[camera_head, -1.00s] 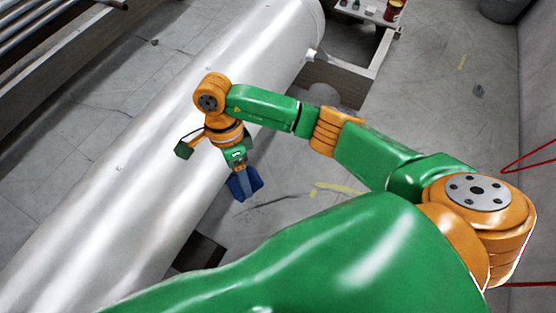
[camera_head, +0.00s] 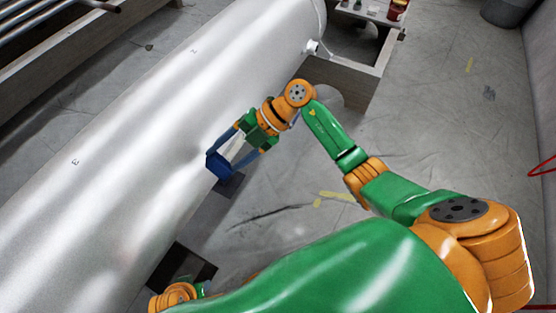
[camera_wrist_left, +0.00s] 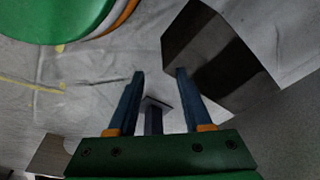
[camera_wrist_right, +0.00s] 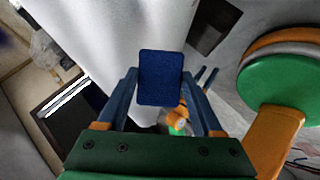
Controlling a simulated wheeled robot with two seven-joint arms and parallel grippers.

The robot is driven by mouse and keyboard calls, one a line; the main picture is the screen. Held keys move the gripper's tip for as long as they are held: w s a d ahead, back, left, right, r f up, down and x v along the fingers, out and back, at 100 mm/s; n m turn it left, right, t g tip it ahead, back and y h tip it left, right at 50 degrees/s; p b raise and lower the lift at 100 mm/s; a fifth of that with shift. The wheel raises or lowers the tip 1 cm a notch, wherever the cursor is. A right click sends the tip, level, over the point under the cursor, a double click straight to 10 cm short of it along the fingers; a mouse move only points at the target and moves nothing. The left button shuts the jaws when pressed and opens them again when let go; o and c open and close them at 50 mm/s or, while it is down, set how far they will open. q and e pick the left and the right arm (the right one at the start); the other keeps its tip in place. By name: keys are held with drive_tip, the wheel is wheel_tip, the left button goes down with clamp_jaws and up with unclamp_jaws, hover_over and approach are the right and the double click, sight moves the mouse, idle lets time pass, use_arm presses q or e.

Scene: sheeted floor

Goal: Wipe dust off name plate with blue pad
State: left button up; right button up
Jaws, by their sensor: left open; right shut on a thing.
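The blue pad (camera_head: 218,166) is held between the fingertips of my right gripper (camera_head: 226,158), beside the lower side of a big silver cylinder (camera_head: 110,150). I cannot tell whether the pad touches the cylinder. In the right wrist view the pad (camera_wrist_right: 161,84) shows face-on as a flat blue rectangle with the pale cylinder behind it. No name plate or dust can be made out clearly. My left gripper (camera_wrist_left: 160,72) is open and empty in the left wrist view; its fingers are out of the head view.
Dark square blocks (camera_head: 182,268) stand on the floor along the cylinder's near side. A small shelf (camera_head: 374,12) with jars is at the top, and a grey bin (camera_head: 505,12) stands top right. The floor (camera_head: 440,120) on the right is mostly clear.

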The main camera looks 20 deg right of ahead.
drive_tip(key=w+d+f+m+t+h+b, duration=0.3)
drive_tip(key=d+f+m+t+h+b, duration=0.2)
drive_tip(key=d+f+m+t+b, duration=0.7)
use_arm(q)
drive_tip(key=shift+w+d+f+t+p, duration=0.1)
drive_tip(key=shift+w+f+t+p, duration=0.15)
drive_tip(key=shift+w, duration=0.25)
drive_tip(key=shift+w+d+f+t+p, duration=0.15)
drive_tip(key=shift+w+f, duration=0.1)
drive_tip(key=shift+w, duration=0.2)
use_arm(e)
drive_tip(key=shift+w+a+r+m+t, duration=0.1)
drive_tip(key=shift+w+a+m+t, duration=0.1)
drive_tip(key=shift+w+a+m, duration=0.35)
drive_tip(key=shift+w+a+f+m+t, duration=0.1)
drive_tip(key=shift+w+a+m+t, duration=0.15)
drive_tip(key=shift+w, duration=0.6)
drive_tip(key=shift+w+a+r+m+t, duration=0.15)
drive_tip(key=shift+w+a+m, duration=0.15)
drive_tip(key=shift+w+m, duration=0.3)
use_arm(q)
drive_tip(key=shift+a, duration=0.1)
use_arm(e)
drive_tip(key=shift+w, duration=0.15)
use_arm(q)
drive_tip(key=shift+r+p, duration=0.3)
use_arm(e)
drive_tip(key=shift+w+a, duration=0.5)
drive_tip(key=shift+w, duration=0.1)
